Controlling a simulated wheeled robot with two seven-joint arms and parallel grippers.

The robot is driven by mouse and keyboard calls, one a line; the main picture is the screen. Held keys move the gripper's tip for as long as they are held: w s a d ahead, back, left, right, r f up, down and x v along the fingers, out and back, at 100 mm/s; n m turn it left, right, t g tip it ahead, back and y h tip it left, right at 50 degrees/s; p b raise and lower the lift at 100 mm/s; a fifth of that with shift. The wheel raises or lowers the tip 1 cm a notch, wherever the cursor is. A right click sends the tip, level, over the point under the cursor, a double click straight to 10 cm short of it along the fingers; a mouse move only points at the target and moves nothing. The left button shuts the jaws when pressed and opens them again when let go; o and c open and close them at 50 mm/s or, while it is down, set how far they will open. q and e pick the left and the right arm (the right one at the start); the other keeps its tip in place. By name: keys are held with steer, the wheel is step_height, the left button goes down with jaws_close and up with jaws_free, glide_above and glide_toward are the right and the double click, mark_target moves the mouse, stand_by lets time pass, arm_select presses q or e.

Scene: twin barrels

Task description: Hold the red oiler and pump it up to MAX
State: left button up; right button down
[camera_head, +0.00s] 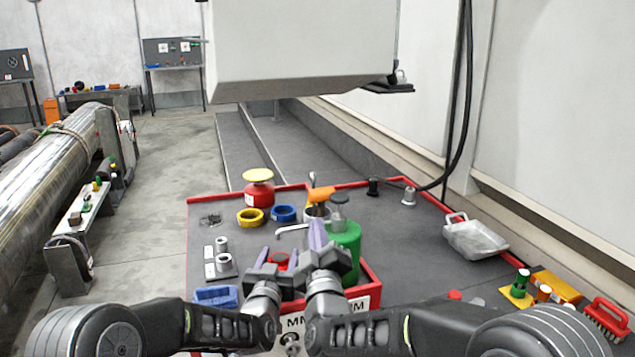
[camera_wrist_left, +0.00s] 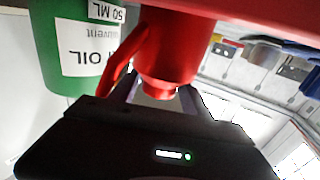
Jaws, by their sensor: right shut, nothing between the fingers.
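The red oiler (camera_head: 280,260) shows only as a small red part between the fingers of my left gripper (camera_head: 283,258) in the head view. In the left wrist view the oiler (camera_wrist_left: 178,45) is large and close, with a red curved handle or spout at its left. My left gripper (camera_wrist_left: 160,98) has its fingers spread on either side of the oiler's lower red end. Contact is not clear. My right gripper (camera_head: 318,235) is shut and empty, its purple fingers pointing up beside the green oil container (camera_head: 346,245). No MAX mark is visible.
The dark table has a red rim (camera_head: 205,197). A red canister with a yellow top (camera_head: 258,192), yellow ring (camera_head: 250,217), blue ring (camera_head: 284,213) and orange-topped item (camera_head: 321,195) stand behind the grippers.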

arm_select(q)
steer(key=shift+o, duration=0.8)
steer(key=shift+s, duration=0.1)
steer(key=s+a, duration=0.1)
steer(key=s, duration=1)
steer(key=shift+s, duration=0.4)
steer(key=shift+a, duration=0.1)
